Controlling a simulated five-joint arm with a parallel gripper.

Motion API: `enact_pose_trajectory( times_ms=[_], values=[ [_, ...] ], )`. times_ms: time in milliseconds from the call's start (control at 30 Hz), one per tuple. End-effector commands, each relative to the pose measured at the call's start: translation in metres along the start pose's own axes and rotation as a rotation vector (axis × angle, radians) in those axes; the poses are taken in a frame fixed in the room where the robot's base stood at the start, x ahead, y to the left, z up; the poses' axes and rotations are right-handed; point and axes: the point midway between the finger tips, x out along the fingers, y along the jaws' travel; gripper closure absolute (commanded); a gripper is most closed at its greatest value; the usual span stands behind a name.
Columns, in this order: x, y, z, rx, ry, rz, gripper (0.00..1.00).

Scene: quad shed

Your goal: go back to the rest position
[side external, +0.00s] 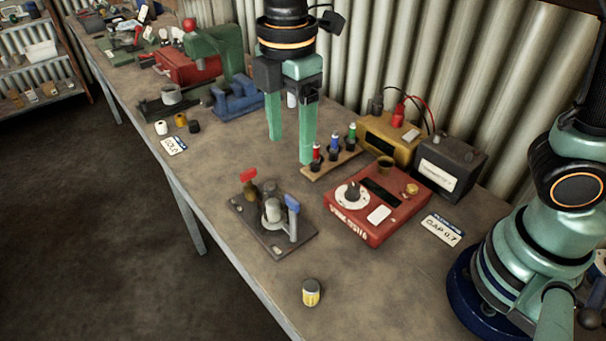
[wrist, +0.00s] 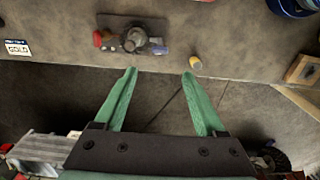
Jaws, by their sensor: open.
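My gripper (side external: 290,140) hangs down over the workbench (side external: 232,190) in the side view, behind the dark plate with the red and blue levers. Its two green fingers are apart with nothing between them. In the wrist view my gripper (wrist: 160,73) also shows open and empty, with the bench edge beyond the fingertips. No object is touching the fingers in either view.
The lever fixture (side external: 272,222), a red tester box (side external: 378,205), a rack of small coloured tools (side external: 332,162) and a small yellow-labelled jar (side external: 311,292) stand on the bench. A blue vise (side external: 238,99) is behind. The front bench surface is mostly clear.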

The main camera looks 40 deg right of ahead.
Motion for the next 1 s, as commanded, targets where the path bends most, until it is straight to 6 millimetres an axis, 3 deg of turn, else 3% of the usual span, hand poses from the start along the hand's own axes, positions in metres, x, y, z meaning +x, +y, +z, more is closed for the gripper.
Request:
enact_pose_trajectory(
  times_ms=[167,500,700,833,1000],
  values=[
    [-0.008,0.001,0.02,0.13,0.023,0.038,0.28],
    [-0.028,-0.016,0.128,0.936,0.19,0.242,0.28],
    [-0.026,-0.034,0.175,1.345,0.31,0.343,0.28],
    [-0.023,-0.042,0.19,1.495,0.361,0.378,0.28],
    [-0.021,-0.044,0.195,1.557,0.383,0.39,0.28]
  ],
)
